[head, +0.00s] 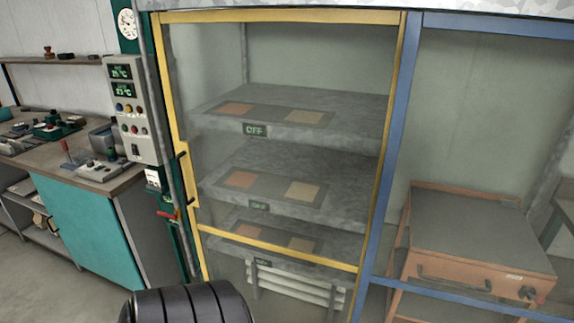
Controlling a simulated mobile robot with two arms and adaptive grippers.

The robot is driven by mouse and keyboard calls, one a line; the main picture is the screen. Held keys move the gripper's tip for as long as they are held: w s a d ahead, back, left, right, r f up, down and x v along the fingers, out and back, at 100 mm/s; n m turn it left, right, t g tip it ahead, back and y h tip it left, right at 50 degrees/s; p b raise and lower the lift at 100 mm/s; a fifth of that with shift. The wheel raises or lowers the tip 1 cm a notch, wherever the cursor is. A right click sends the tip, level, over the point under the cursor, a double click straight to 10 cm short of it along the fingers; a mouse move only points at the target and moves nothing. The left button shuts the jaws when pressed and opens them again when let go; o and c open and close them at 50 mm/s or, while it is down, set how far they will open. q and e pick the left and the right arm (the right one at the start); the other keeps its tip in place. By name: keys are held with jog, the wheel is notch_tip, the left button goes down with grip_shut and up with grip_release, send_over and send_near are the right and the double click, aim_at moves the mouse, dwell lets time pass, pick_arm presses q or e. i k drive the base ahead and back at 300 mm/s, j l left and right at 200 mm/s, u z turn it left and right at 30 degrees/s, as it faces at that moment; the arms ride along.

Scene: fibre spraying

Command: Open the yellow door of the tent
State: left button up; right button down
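The tent's yellow door (278,16) fills the middle of the head view: a yellow frame around a clear panel, with a yellow crossbar low down. It looks shut, its right upright lying along the tent's blue frame (384,165). A dark handle (185,166) sits on the door's left upright. Through the panel I see grey shelves (350,105) carrying brown and tan squares and small lit displays. Neither of my grippers is in view. A black ribbed part, apparently mine, shows at the bottom edge, left of centre.
A control box (133,110) with displays and buttons stands just left of the door, beside pipes and a red-handled valve (168,215). A workbench (85,168) with tools is farther left. An orange cart (478,240) stands on the right behind the blue frame. Floor at lower left is clear.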

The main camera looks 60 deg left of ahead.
aim_at(373, 17)
jog(key=u, duration=2.1)
